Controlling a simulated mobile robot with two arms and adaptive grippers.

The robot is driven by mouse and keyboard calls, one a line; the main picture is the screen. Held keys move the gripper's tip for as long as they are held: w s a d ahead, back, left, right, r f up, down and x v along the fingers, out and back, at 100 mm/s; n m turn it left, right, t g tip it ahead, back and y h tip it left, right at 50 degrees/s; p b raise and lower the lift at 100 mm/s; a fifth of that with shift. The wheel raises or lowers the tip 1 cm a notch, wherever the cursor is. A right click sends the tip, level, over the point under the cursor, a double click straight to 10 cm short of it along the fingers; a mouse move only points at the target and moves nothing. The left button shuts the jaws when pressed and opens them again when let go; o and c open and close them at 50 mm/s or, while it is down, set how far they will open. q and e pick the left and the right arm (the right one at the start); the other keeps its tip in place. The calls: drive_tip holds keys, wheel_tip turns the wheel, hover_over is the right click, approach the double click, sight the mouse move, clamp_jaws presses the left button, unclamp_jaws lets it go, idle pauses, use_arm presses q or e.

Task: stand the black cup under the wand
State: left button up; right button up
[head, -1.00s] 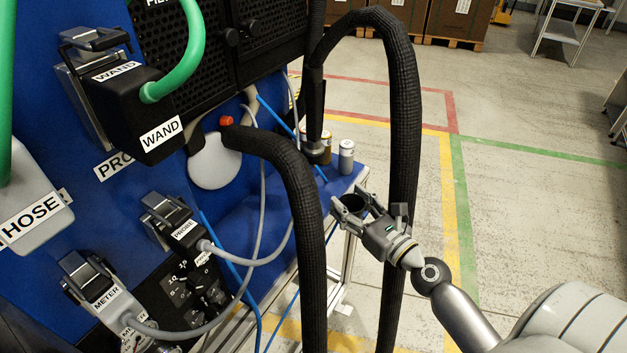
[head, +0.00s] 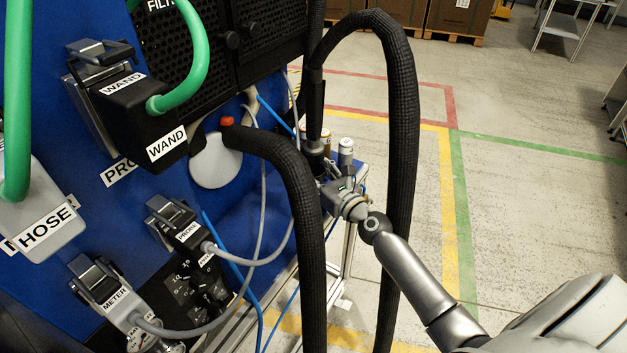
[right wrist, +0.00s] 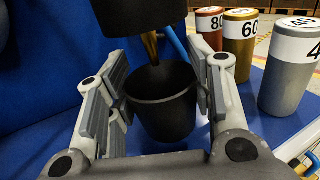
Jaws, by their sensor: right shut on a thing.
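The black cup (right wrist: 163,103) stands upright and open-topped between the fingers of my right gripper (right wrist: 165,80) in the right wrist view. The gripper is shut on it. The wand's black body (right wrist: 145,15) hangs just above, and its brass tip (right wrist: 152,48) points down over the cup's mouth near the back rim. In the head view my right gripper (head: 335,187) is at the blue shelf, right of the thick black hose. The cup is hard to make out there. My left gripper is not in view.
Cylinders marked 80 (right wrist: 209,27), 60 (right wrist: 239,43) and 40 (right wrist: 292,72) stand on the blue shelf (right wrist: 235,128), right of the cup. The blue panel (head: 110,215) is at left, with open floor at right.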

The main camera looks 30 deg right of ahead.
wheel_tip(320, 180, down, 3)
drive_tip(key=shift+f+b, duration=0.1)
drive_tip(key=shift+b, duration=1)
drive_tip(key=o, duration=0.9)
